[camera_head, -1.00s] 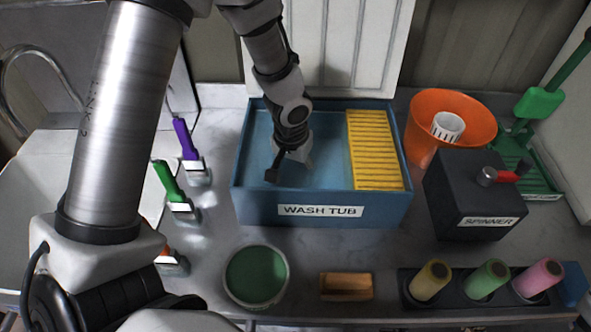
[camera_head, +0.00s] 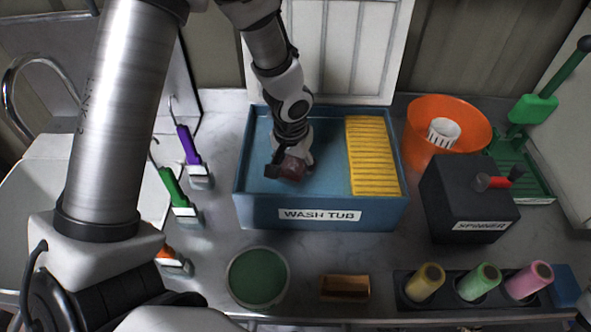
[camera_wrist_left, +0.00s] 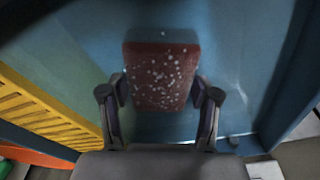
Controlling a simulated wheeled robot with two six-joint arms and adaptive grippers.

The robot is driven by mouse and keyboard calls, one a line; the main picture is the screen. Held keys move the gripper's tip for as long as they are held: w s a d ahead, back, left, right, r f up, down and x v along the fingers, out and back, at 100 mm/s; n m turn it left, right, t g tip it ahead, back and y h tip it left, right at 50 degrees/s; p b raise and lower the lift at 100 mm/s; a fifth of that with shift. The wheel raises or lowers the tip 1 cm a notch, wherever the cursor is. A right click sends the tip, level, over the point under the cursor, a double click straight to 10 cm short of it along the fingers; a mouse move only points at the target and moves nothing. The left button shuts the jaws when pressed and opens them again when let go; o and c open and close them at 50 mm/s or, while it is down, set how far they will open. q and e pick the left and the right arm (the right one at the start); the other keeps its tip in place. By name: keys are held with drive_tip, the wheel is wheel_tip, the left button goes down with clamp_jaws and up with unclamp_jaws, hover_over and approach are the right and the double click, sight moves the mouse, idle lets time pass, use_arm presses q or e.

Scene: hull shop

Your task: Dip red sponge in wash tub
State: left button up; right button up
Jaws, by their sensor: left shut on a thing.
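The wash tub (camera_head: 300,219) is a blue open box with a label on its front, at the middle of the bench, with blue water (camera_head: 325,175) in it. My left gripper (camera_head: 290,163) reaches down inside the tub, left of the yellow ribbed board. It is shut on the dark red sponge (camera_head: 293,169). In the left wrist view the sponge (camera_wrist_left: 160,75) sits between the two fingers (camera_wrist_left: 160,97), its face dotted with white specks. I cannot tell whether its lower side touches the water. My right gripper is not in view.
The yellow ribbed board (camera_head: 370,155) fills the tub's right side. Right of it stand an orange bucket (camera_head: 425,110) and the black spinner (camera_head: 463,200).

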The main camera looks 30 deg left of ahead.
sight(295, 163)
use_arm(q)
drive_tip(key=shift+r+p, duration=3.6)
drive_tip(key=shift+r, duration=1.05)
wheel_tip(295, 163, up, 4)
drive_tip(key=p, duration=0.3)
